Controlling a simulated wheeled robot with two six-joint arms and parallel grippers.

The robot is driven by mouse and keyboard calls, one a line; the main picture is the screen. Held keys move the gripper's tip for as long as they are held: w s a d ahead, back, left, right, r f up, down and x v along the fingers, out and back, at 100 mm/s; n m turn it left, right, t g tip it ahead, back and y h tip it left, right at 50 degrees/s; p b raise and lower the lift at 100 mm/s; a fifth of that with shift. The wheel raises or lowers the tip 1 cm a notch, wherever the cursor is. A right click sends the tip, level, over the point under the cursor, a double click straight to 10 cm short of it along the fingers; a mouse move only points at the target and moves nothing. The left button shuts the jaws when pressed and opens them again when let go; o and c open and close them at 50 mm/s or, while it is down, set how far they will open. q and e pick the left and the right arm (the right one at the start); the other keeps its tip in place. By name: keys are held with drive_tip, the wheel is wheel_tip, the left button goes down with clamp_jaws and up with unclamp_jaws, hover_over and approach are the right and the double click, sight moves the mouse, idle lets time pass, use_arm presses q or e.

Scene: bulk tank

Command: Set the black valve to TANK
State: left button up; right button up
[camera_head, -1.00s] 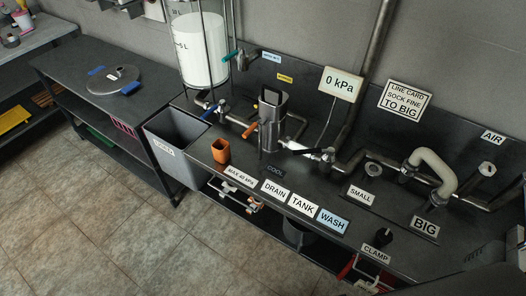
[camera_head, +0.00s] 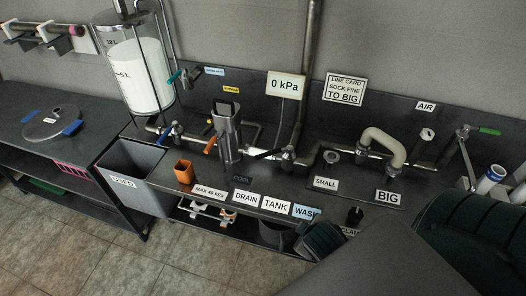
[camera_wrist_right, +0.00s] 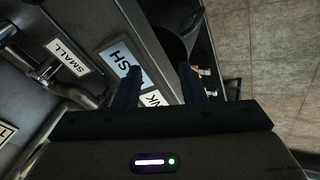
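The black valve's handle (camera_head: 267,154) appears to be the dark lever reaching left from a pipe fitting (camera_head: 288,156) on the bench. Which setting it points at is unclear. The labels DRAIN (camera_head: 246,199), TANK (camera_head: 276,204) and WASH (camera_head: 306,211) run along the bench's front edge. My right gripper (camera_wrist_right: 158,85) is open and empty in the right wrist view, its dark blue fingers over the WASH label (camera_wrist_right: 120,62) and the partly hidden TANK label (camera_wrist_right: 153,97). In the head view my right arm covers the lower right. My left gripper is not in view.
A grey pipe loop (camera_head: 384,144) stands behind the BIG label (camera_head: 388,197). A black knob (camera_head: 354,215) sits by the partly hidden CLAMP label. An orange cup (camera_head: 184,172) and a metal strainer body (camera_head: 228,135) are left. The gauge (camera_head: 286,87) reads 0 kPa.

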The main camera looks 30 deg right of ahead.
sight(272, 154)
drive_tip(key=w+d+r+n+t+h, duration=0.2)
drive_tip(key=w+d+r+n+t, duration=0.35)
drive_tip(key=n, duration=0.35)
drive_tip(key=w+d+r+n+t+h, duration=0.2)
drive_tip(key=w+d+r+n+t, duration=0.2)
drive_tip(key=w+r+n, duration=0.45)
drive_tip(key=w+a+f+n+y, duration=0.1)
drive_tip(key=w+f+n+y, duration=0.1)
drive_tip(key=n, duration=0.9)
drive_tip(key=w+a+f+n+y, duration=0.2)
drive_tip(key=w+n+y, duration=0.3)
drive_tip(key=n, duration=0.6)
drive_tip(key=w+a+f+n+t+y+p, duration=0.1)
drive_tip(key=w+a+f+n+y, duration=0.1)
drive_tip(key=w+n, duration=0.5)
drive_tip(key=shift+w+f+n+y, duration=0.1)
drive_tip(key=shift+f+n+y, duration=0.45)
drive_tip(key=shift+n, duration=0.75)
drive_tip(key=shift+w+f+n+y, duration=0.1)
drive_tip(key=shift+f+n+y, duration=0.4)
drive_tip(key=shift+n, duration=0.75)
drive_tip(key=shift+f, duration=0.1)
clamp_jaws()
